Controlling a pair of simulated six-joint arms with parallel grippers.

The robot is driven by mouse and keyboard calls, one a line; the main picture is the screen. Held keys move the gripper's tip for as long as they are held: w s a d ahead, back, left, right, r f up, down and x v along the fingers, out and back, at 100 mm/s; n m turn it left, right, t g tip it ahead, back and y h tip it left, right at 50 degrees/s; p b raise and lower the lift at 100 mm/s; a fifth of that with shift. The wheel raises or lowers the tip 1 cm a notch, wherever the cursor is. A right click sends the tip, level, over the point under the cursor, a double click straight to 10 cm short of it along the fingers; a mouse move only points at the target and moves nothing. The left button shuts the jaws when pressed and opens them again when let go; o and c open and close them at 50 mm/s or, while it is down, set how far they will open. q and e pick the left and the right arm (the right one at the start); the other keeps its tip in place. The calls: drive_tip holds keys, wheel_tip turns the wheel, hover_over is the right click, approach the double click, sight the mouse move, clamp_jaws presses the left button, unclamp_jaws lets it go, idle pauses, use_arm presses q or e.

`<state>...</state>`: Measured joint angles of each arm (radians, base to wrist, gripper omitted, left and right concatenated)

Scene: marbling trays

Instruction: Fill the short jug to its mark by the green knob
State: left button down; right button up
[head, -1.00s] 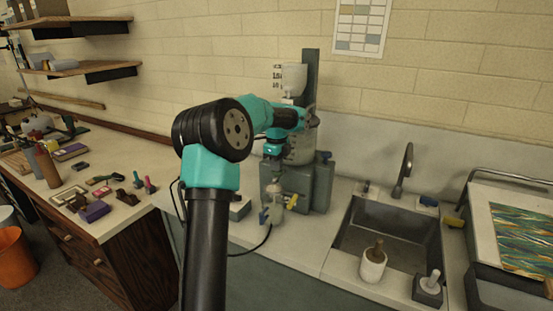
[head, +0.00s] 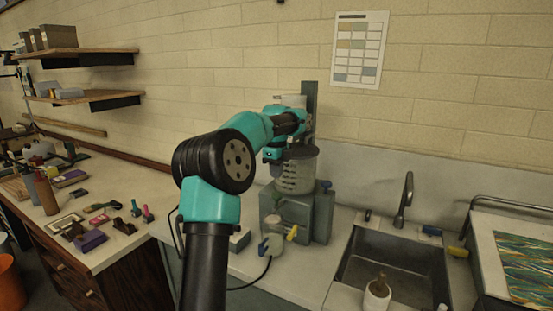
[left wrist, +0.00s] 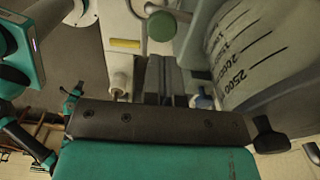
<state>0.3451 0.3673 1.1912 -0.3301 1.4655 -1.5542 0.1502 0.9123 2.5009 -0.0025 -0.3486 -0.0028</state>
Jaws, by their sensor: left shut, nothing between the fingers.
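A grey dispenser (head: 316,215) with a large graduated clear tank (head: 297,175) stands left of the sink. The round green knob (left wrist: 161,27) shows in the left wrist view beside the tank's scale. My left gripper (left wrist: 166,62) is shut and empty, its fingers pointing toward the green knob with no clear contact. My right gripper is out of view.
The sink (head: 392,262) lies to the right, with a pale pot (head: 376,296) at its front edge. A tray with a marbled sheet (head: 530,262) is further right. The left counter holds several small tools. A cable runs along the counter before the dispenser.

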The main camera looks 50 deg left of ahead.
use_arm(q)
wheel_tip(320, 180, up, 5)
idle(0.3)
drive_tip(key=shift+f, duration=0.1)
idle(0.8)
